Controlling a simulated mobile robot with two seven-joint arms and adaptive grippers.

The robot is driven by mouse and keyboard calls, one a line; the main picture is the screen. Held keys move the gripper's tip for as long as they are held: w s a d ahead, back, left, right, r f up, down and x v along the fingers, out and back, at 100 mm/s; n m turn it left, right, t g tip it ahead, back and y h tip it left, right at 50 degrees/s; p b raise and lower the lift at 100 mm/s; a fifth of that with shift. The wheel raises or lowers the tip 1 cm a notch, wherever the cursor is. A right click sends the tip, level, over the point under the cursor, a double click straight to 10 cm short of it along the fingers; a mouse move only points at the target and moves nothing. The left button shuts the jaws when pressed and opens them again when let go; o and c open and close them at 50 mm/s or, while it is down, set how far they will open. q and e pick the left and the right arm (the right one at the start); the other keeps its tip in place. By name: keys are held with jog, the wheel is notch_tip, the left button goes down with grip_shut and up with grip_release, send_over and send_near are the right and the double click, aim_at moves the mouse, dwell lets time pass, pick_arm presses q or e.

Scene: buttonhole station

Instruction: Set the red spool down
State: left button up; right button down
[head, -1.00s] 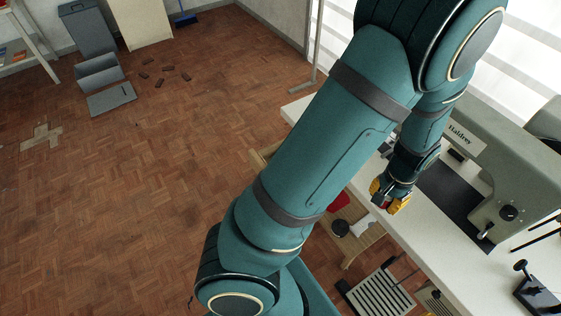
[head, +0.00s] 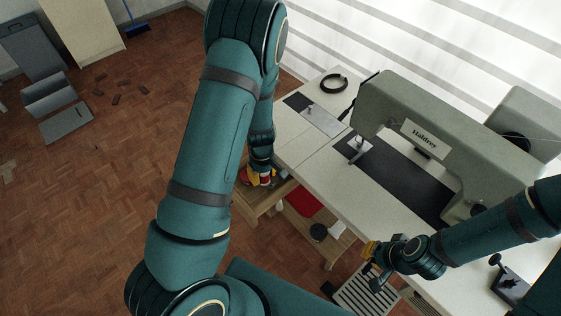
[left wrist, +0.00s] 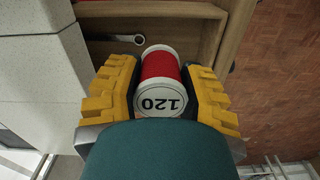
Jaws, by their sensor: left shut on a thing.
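The red spool (left wrist: 160,66) has white ends, and the near end is marked 120, upside down in the picture. My left gripper (left wrist: 160,85) is shut on it, with a yellow finger on either side. In the head view my left gripper (head: 259,177) is at a wooden stand (head: 262,207) beside the white table, and the spool is mostly hidden there. Whether the spool touches the wood beneath it I cannot tell. My right gripper (head: 371,258) is over the table's front edge, with nothing seen in it; its opening is unclear.
In the left wrist view a ring-ended metal tool (left wrist: 127,38) lies in the wooden compartment beyond the spool. The white table (head: 318,176) carries a grey sewing machine (head: 440,120). A red pad (head: 303,200) and a dark round object (head: 318,232) are on a low wooden bench.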

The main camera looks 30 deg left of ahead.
pick_arm(q)
jog(key=b, duration=0.2)
send_over(265, 195)
notch_tip(265, 195, down, 6)
jog(key=shift+s+r, duration=0.15)
jog(key=shift+r, duration=0.1)
jog(key=shift+f, duration=2.35)
jog(key=shift+f+b, duration=0.15)
jog(key=shift+b, duration=0.2)
jog(key=o, duration=0.9)
